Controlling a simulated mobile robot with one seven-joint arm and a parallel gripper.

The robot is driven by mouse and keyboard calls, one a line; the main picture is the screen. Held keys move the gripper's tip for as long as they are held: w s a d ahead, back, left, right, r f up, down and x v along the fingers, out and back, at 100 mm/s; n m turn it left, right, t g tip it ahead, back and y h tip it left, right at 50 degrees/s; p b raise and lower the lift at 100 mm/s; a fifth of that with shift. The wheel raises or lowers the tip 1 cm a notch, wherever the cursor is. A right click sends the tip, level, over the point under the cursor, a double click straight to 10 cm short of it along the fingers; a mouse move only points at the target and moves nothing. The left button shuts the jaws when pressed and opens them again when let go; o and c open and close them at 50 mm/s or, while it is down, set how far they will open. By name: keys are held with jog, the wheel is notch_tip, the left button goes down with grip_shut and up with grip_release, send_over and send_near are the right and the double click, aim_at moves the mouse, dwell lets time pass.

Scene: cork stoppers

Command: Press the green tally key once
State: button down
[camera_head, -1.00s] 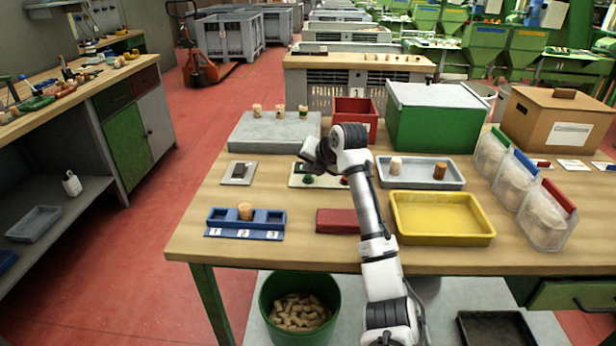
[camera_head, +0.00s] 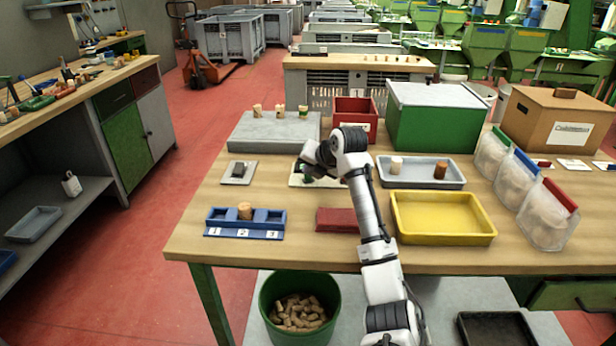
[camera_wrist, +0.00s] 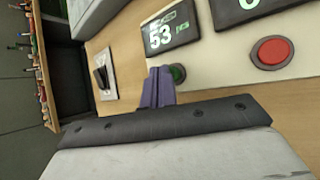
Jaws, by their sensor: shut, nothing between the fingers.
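The green tally key (camera_wrist: 177,72) is a round button on a cream panel (camera_wrist: 215,62), partly hidden behind my fingertips in the wrist view. Beside it on the panel is a dark display (camera_wrist: 168,30) reading 53. A red key (camera_wrist: 271,52) sits to the right below a second dark display (camera_wrist: 250,8). My gripper (camera_wrist: 160,84) is shut and empty, its fingertips right at the green key. I cannot tell whether they touch it. In the head view my gripper (camera_head: 306,174) is low over the panel and covers most of it.
A grey plate with a dark switch (camera_head: 239,172) lies left of the panel. A blue numbered tray (camera_head: 222,223) holding one cork and a dark red block (camera_head: 337,220) lie in front. A grey slab (camera_head: 262,138) with several corks is behind, and a grey tray (camera_head: 420,181) is at right.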

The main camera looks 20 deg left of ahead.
jog(key=shift+f, duration=0.35)
jog(key=shift+r, duration=0.1)
dwell(0.4)
jog(key=shift+r+p, duration=0.4)
jog(key=shift+r, duration=0.4)
notch_tip(320, 180, up, 5)
jog(key=p, duration=0.3)
dwell(0.6)
